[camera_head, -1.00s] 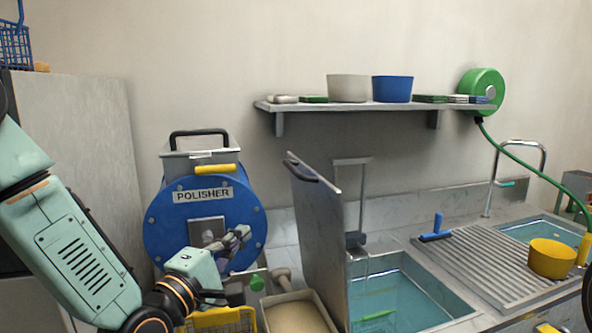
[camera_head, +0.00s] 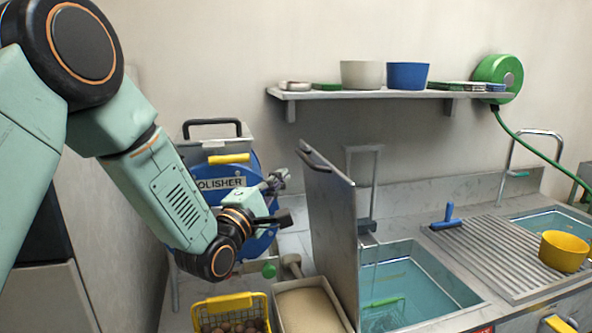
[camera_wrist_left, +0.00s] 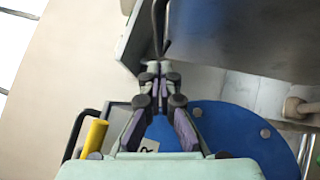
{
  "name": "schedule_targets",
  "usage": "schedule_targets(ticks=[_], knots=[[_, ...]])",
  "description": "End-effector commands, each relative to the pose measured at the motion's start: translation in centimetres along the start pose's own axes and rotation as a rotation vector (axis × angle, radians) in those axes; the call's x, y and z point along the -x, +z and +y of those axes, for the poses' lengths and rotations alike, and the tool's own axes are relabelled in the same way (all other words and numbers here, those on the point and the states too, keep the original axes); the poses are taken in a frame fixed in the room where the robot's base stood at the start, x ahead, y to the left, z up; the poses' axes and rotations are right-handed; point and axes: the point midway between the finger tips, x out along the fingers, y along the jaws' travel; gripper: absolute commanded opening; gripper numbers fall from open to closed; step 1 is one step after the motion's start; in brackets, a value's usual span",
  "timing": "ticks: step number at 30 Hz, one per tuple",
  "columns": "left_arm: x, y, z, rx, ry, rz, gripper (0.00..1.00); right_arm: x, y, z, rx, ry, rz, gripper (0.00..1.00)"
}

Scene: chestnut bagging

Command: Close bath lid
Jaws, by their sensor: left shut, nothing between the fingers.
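The bath lid (camera_head: 334,225) is a grey metal panel standing raised at the left edge of the bath (camera_head: 400,290), which holds bluish water. Its dark handle (camera_head: 314,158) is near the top edge. My left gripper (camera_head: 277,180) is just left of the lid, a little below handle height in the head view. In the left wrist view the left gripper's fingertips (camera_wrist_left: 155,68) are together with nothing between them. They point toward the dark handle (camera_wrist_left: 160,30) and the lid panel (camera_wrist_left: 240,35). I cannot tell whether they touch. My right gripper is out of view.
A blue polisher (camera_head: 222,184) stands behind my left arm. A yellow basket of chestnuts (camera_head: 230,302) and a tan-filled tray (camera_head: 345,318) sit below. A green-handled strainer (camera_head: 385,302) lies in the bath. A ribbed drainboard (camera_head: 490,250) with a yellow pot (camera_head: 564,250) is at right.

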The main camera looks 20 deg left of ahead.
Motion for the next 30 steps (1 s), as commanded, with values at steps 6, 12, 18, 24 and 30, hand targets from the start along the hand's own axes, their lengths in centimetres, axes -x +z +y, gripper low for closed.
schedule_targets(ticks=[6,12,18,24,30], knots=[[-1.7,1.9,0.1,-0.003,-0.002,-0.003,0.00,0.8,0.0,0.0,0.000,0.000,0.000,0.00],[-2.6,2.7,0.0,-0.002,-0.002,-0.002,0.00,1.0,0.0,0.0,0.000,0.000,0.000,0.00],[-2.7,2.8,0.0,0.000,-0.001,0.000,0.00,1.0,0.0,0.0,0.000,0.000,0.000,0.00],[-2.7,2.8,0.0,-0.001,-0.001,0.000,0.00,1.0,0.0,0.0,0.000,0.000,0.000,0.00],[-3.0,2.8,0.1,-0.008,-0.006,-0.001,0.00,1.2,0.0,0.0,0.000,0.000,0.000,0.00]])
